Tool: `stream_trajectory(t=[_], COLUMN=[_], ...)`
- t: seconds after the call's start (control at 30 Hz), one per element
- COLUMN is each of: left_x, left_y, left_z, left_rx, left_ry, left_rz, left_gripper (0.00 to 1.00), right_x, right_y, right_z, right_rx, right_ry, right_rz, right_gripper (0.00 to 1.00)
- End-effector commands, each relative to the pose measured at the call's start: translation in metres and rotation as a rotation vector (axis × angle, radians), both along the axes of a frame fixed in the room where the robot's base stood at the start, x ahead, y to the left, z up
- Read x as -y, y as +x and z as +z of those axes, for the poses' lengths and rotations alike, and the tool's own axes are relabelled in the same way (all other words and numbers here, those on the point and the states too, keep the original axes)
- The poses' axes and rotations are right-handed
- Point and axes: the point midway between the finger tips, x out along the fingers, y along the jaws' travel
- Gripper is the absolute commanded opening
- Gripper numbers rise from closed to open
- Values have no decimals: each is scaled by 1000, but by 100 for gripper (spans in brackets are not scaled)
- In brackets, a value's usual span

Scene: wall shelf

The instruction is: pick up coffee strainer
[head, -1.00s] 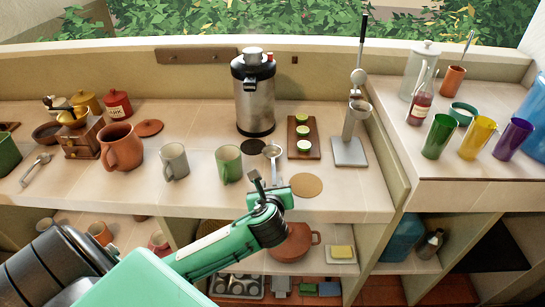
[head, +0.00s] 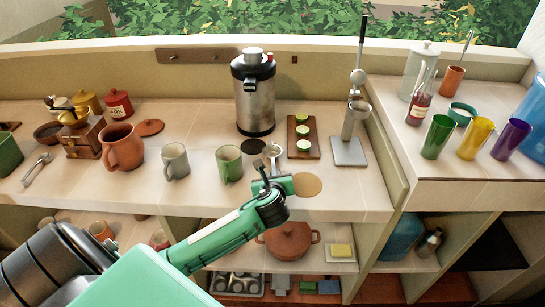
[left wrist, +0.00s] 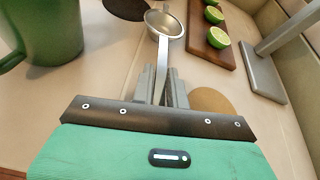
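The coffee strainer (head: 273,151) lies on the tiled counter, with its metal bowl away from me and its handle toward me. It also shows in the left wrist view (left wrist: 164,23). My left gripper (head: 266,172) is at the handle, near the counter's front edge. In the left wrist view its two grey fingers (left wrist: 162,86) stand apart, one on each side of the handle, with gaps visible. The handle's near end is hidden behind the gripper body. My right gripper is in neither view.
A green mug (head: 229,165) stands just left of the strainer. A dark round mat (head: 253,146) lies beside the bowl. A wooden board (head: 293,137) with lime halves is to the right. A round cork mat (head: 306,185) lies right of the gripper. The steel urn (head: 254,95) stands behind.

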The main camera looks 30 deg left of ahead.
Motion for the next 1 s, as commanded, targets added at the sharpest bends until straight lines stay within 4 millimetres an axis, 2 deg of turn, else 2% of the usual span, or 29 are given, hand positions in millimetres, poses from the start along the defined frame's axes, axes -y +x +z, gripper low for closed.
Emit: stream_trajectory(t=[0.03, 0.07, 0.4, 0.57, 0.77, 0.87, 1.0], left_x=[0, 0, 0, 0, 0, 0, 0], left_y=[0, 0, 0, 0, 1, 1, 1], left_z=[0, 0, 1, 8, 39, 65, 110], left_rx=[0, 0, 0, 2, 6, 8, 11], left_ry=[0, 0, 0, 1, 1, 1, 1], left_rz=[0, 0, 0, -1, -1, 0, 0], left_gripper=[5, 0, 0, 0, 0, 0, 0], right_x=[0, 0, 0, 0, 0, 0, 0], right_y=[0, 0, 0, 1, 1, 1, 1], right_z=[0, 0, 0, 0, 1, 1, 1], right_rx=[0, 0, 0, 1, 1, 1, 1], right_ry=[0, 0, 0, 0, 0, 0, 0], right_rz=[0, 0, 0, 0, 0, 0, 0], right_gripper=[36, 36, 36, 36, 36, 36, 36])
